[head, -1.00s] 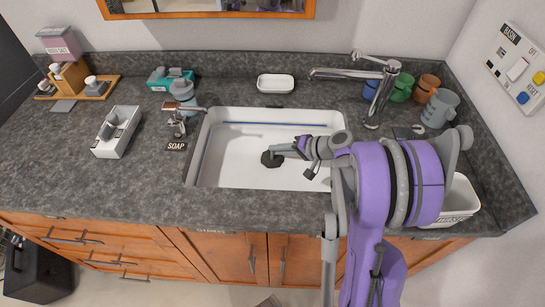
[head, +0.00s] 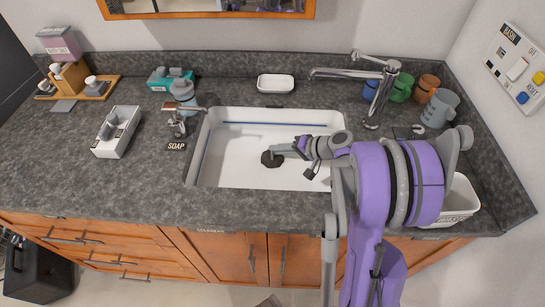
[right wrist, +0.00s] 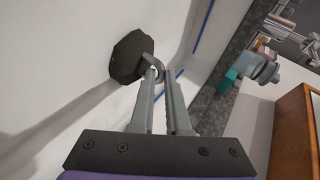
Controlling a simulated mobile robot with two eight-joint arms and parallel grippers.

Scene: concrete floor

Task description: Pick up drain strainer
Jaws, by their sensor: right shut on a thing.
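The drain strainer (head: 270,160) is a dark, round piece in the white sink basin (head: 222,170). In the right wrist view the strainer (right wrist: 128,58) shows as a dark, many-sided disc with a small grey loop (right wrist: 157,66) standing out from it. My right gripper (head: 284,150) reaches into the basin from the right. In the right wrist view its fingertips (right wrist: 160,76) are close together and shut on the strainer's loop. Whether the strainer touches the basin floor I cannot tell. My left gripper is not in view.
A chrome faucet (head: 345,74) stands at the back right, near several cups. A soap dispenser (head: 178,122) is left of the sink. A soap dish (head: 275,83) sits behind it. A white bin (head: 462,200) is at the right front. The left counter has free room.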

